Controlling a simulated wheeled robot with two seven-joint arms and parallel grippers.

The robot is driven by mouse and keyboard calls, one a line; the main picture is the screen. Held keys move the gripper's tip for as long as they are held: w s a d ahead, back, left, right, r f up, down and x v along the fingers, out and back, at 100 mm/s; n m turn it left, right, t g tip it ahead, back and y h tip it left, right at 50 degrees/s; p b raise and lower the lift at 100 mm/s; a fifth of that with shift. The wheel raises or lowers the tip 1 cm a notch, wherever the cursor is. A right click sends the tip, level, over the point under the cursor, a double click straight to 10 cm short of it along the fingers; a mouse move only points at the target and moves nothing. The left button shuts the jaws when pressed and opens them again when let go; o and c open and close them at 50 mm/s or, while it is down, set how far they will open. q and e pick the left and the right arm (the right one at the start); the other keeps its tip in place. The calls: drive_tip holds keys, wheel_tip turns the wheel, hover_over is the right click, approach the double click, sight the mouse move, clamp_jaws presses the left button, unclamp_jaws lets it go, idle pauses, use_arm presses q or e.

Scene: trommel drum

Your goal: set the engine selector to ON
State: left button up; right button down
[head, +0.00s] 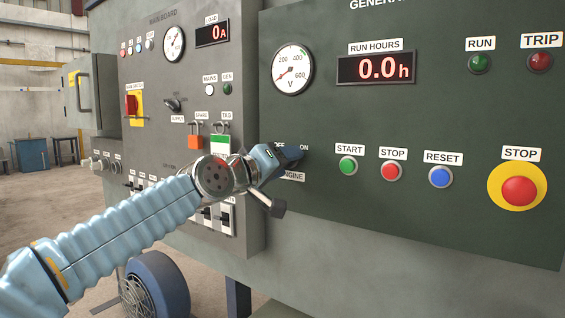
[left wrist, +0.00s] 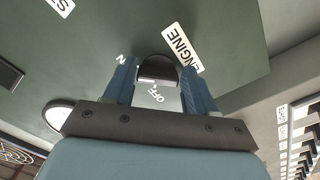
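The engine selector (left wrist: 157,68) is a dark knob on the green generator panel. It sits between the two fingertips of my left gripper (head: 284,157), with no clear gap on either side in the left wrist view. The left gripper (left wrist: 158,75) looks shut on it. The OFF label (left wrist: 158,96) shows between the fingers, and the ON label (head: 304,147) is partly covered. The ENGINE label (left wrist: 179,46) shows beside a finger. In the head view the gripper hides the knob, so I cannot tell which way it points. My right gripper is not in view.
Right of the selector are the green START button (head: 348,166), red STOP button (head: 391,171), blue RESET button (head: 440,177) and large STOP button (head: 519,190). A padlock (head: 195,142) hangs on the grey board at left. The panel below the buttons is bare.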

use_arm(q)
drive_tip(key=shift+o, duration=1.4)
drive_tip(key=shift+r, duration=0.1)
drive_tip(key=shift+s+a, duration=0.1)
drive_tip(key=shift+a, duration=0.05)
drive_tip(key=b+v, duration=0.4)
drive_tip(key=v, duration=0.9)
drive_tip(key=shift+s, duration=0.25)
drive_tip(key=shift+a, duration=0.2)
